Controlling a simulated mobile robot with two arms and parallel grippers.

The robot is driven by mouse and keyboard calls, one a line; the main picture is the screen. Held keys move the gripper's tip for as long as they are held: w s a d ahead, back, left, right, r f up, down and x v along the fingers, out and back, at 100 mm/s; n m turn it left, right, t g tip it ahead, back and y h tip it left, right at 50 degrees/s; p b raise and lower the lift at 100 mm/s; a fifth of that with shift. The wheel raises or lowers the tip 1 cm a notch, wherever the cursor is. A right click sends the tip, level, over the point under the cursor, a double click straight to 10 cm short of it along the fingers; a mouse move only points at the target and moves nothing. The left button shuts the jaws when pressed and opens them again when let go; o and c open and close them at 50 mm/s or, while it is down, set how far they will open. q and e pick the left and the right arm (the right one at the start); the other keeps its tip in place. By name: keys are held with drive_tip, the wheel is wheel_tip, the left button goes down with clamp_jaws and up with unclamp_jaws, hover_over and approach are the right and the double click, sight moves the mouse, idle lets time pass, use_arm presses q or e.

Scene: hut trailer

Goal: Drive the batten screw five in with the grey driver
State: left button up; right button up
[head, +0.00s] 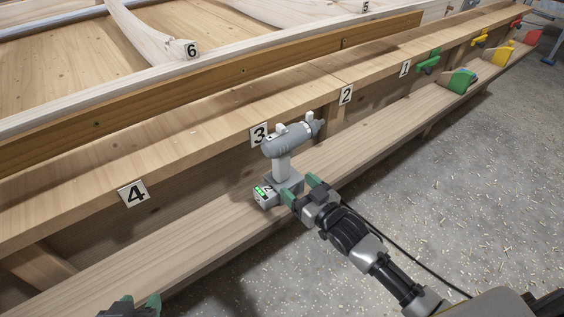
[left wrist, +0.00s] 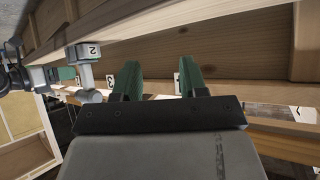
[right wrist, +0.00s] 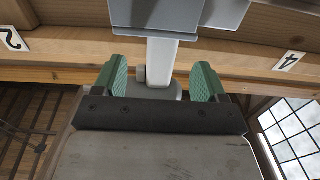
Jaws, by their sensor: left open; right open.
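The grey driver (head: 285,143) stands upright on its battery on the lower plank, beside label 3. Its battery bears a 2 and a green light. My right gripper (head: 301,189) is open at the driver's battery, with the driver not clasped. In the right wrist view the driver's handle (right wrist: 161,62) shows beyond and between the open fingers. My left gripper (head: 138,306) is open and empty at the bottom left, away from the driver. The brown batten (head: 215,82) runs along the bench, with small dark screw spots; I cannot tell which is screw five.
Numbered labels such as 4 (head: 133,193) and 2 (head: 346,95) mark the bench edge. A curved pale timber (head: 150,35) lies behind the batten. The concrete floor at right is open.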

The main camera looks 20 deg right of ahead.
sight(285, 174)
drive_tip(key=shift+b+x, duration=0.3)
drive_tip(key=shift+x, duration=1.05)
drive_tip(key=x, duration=0.1)
drive_tip(key=b+x, duration=0.1)
drive_tip(key=x, duration=0.1)
drive_tip(key=shift+w+a+r, duration=0.25)
drive_tip(key=shift+r, duration=0.05)
drive_tip(key=shift+w+a, duration=0.15)
drive_tip(key=shift+w, duration=0.25)
use_arm(q)
drive_tip(key=w+d+r+t+h, duration=0.1)
drive_tip(key=w+d+r+t, duration=0.1)
drive_tip(key=r+t, duration=0.4)
drive_tip(key=shift+w+r+h, duration=0.15)
drive_tip(key=shift+w+h, duration=0.25)
drive_tip(key=shift+w, duration=0.45)
use_arm(e)
drive_tip(key=shift+c, duration=0.3)
clamp_jaws()
drive_tip(key=shift+r, duration=0.2)
